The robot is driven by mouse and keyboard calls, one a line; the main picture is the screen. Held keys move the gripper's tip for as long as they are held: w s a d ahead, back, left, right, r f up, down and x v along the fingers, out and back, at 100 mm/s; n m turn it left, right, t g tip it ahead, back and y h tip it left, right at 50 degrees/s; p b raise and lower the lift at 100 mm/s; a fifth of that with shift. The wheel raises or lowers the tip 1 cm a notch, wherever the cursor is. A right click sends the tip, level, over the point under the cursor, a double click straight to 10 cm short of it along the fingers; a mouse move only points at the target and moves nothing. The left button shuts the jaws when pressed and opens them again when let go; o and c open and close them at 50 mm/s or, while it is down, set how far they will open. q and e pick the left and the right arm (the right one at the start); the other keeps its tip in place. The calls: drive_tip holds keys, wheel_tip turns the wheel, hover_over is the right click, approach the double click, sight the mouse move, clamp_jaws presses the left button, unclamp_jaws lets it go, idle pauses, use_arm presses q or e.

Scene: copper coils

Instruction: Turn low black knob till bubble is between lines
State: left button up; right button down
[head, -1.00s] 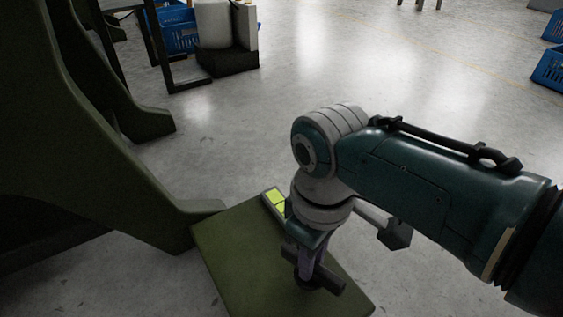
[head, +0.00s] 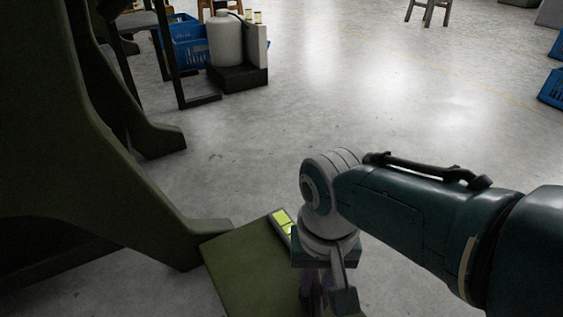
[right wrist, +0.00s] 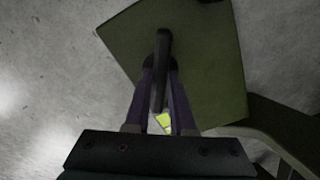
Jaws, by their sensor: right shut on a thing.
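The black knob (right wrist: 163,55) has a long bar handle and sits low over the green plate in the right wrist view. My right gripper (right wrist: 160,68) is shut on it, with one purple finger on each side of the bar. In the head view my right gripper (head: 315,290) points down at the plate, and its wrist hides the knob. The yellow-green level vial (head: 281,217) lies beside my wrist, partly covered by it. A bit of the vial (right wrist: 163,122) also shows between my fingers. The bubble is too small to make out. My left gripper is out of view.
The green plate (head: 240,268) joins a large dark green machine frame (head: 120,150) on the left. A white canister (head: 226,40), blue crates (head: 188,50) and a stool (head: 432,10) stand farther back. The grey floor between is clear.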

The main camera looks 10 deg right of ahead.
sight(316, 287)
drive_tip(key=m, duration=0.4)
drive_tip(key=shift+m, duration=0.7)
drive_tip(key=c, duration=0.8)
unclamp_jaws()
drive_tip(key=shift+o, duration=0.2)
wheel_tip(316, 287, up, 10)
drive_tip(key=p, duration=1)
